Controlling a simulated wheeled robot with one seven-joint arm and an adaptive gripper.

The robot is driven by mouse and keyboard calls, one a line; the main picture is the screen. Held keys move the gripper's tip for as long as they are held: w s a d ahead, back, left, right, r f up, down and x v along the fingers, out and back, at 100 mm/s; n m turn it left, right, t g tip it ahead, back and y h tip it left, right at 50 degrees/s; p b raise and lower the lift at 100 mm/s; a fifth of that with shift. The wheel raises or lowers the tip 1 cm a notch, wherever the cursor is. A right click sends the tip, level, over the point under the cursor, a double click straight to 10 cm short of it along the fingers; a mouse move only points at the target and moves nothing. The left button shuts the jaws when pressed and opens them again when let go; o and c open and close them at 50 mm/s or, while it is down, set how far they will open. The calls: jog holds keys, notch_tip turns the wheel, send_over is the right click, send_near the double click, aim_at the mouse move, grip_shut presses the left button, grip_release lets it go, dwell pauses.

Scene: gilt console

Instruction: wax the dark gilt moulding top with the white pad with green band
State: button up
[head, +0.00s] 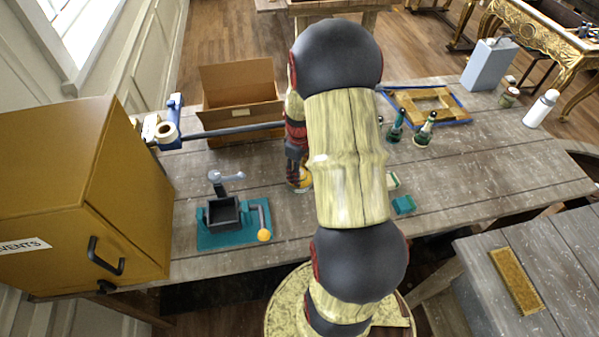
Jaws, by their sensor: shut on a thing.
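My gripper (296,168) points down over the middle of the table, partly hidden behind my arm. It is shut on a small amber thing, only part of which shows. A small white piece with green (392,181) lies just right of my arm, partly covered by it; it may be the white pad with green band. A teal block (403,205) lies in front of it. A gold moulding-like bar (515,281) lies on the grey bench at the lower right. I cannot tell whether it is the dark gilt moulding.
A mustard cabinet (120,200) stands at the left. A teal-based fixture (230,240), an open cardboard box (240,85) and a blue-rimmed tray (400,118) share the table (480,180). Small bottles (424,129) stand before the tray. The table's right front is clear.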

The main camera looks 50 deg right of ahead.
dwell(0.3)
jog(key=shift+r+p, duration=2.45)
jog(key=shift+r, duration=1.05)
